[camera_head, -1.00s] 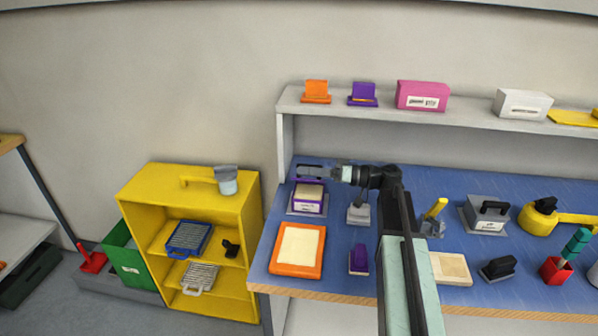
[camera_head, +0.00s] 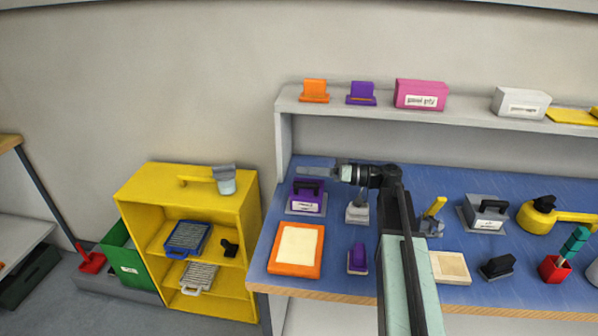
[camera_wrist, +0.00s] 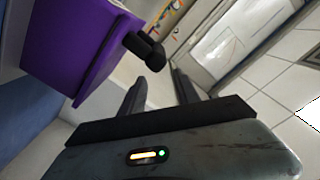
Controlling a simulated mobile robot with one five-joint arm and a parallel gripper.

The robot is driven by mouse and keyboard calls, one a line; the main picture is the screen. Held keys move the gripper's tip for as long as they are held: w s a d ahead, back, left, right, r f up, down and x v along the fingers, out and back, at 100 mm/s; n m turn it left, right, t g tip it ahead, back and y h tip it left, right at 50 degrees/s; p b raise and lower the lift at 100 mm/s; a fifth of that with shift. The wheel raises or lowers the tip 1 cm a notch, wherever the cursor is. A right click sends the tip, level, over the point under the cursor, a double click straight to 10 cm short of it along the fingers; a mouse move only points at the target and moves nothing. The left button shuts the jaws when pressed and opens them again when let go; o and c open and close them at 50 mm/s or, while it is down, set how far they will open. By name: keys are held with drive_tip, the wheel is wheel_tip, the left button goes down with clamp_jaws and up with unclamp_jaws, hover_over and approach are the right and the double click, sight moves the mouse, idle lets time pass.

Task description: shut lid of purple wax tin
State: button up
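The purple wax tin (camera_head: 308,207) stands on a grey base at the left of the blue bench. Its lid with a black handle (camera_head: 312,186) lies down over the top and looks shut; a small gap cannot be ruled out. My gripper (camera_head: 312,171) is just behind and above the tin, pointing left. In the wrist view the tin's purple side (camera_wrist: 75,42) fills the upper left, with its black handle (camera_wrist: 146,50) near the fingertips. My gripper's fingers (camera_wrist: 158,78) are apart with nothing between them, and do not clearly touch the handle.
An orange framed tray (camera_head: 277,250) lies in front of the tin. A grey-based tool (camera_head: 358,213) and a small purple block (camera_head: 358,260) stand to its right. A shelf (camera_head: 440,122) with boxes runs above the back of the bench. A yellow cabinet (camera_head: 150,190) stands left.

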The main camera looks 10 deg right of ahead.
drive_tip(key=v, duration=0.7)
drive_tip(key=shift+d, duration=0.25)
drive_tip(key=shift+s, duration=0.15)
